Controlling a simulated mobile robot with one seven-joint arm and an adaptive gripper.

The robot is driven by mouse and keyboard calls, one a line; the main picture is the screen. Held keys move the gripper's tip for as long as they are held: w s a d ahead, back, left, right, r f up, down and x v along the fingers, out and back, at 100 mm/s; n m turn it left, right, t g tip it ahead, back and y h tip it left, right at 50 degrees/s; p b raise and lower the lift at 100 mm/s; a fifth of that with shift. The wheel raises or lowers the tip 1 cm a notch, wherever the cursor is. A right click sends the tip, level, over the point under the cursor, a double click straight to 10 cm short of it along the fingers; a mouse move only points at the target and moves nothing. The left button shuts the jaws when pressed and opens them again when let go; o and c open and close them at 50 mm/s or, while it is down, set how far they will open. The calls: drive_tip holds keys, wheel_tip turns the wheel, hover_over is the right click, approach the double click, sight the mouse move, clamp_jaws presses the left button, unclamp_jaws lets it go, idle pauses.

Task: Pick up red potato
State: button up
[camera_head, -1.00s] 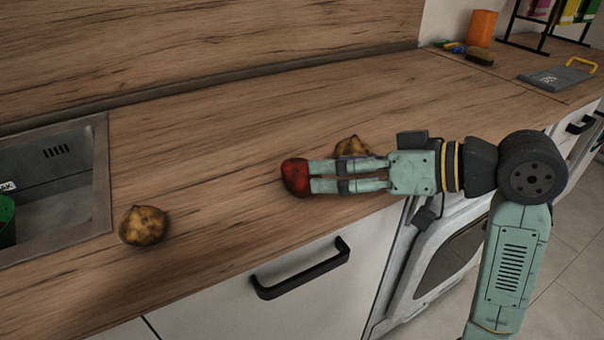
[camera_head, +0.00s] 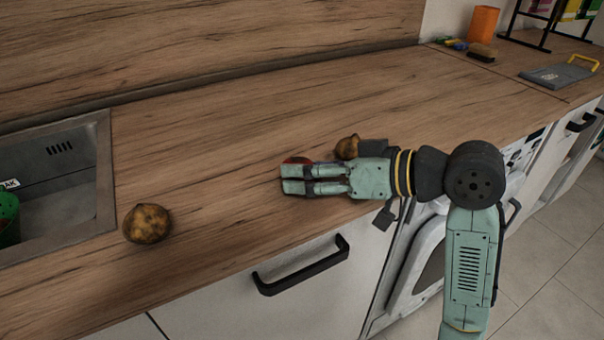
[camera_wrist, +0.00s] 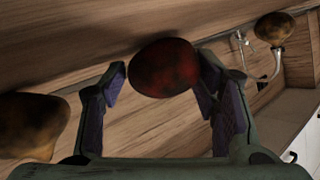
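The red potato (camera_head: 297,160) is on the wooden countertop (camera_head: 225,130), mostly hidden behind my gripper's fingers in the head view. In the wrist view the dark red potato (camera_wrist: 163,68) sits between the fingertips. My gripper (camera_head: 284,180) lies low over the counter, its fingers pointing left. The fingers look spread, one on each side of the potato. The left finger seems slightly apart from it; I cannot tell whether the right one touches it.
A yellow-brown potato (camera_head: 347,147) lies just behind my gripper. Another (camera_head: 148,223) lies near the sink (camera_head: 103,170) at left. An orange cup (camera_head: 484,24), a brush (camera_head: 481,53) and a grey board (camera_head: 558,76) are far right. The counter's middle is clear.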

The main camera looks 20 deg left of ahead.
drive_tip(key=c, duration=0.9)
drive_tip(key=shift+r, duration=0.2)
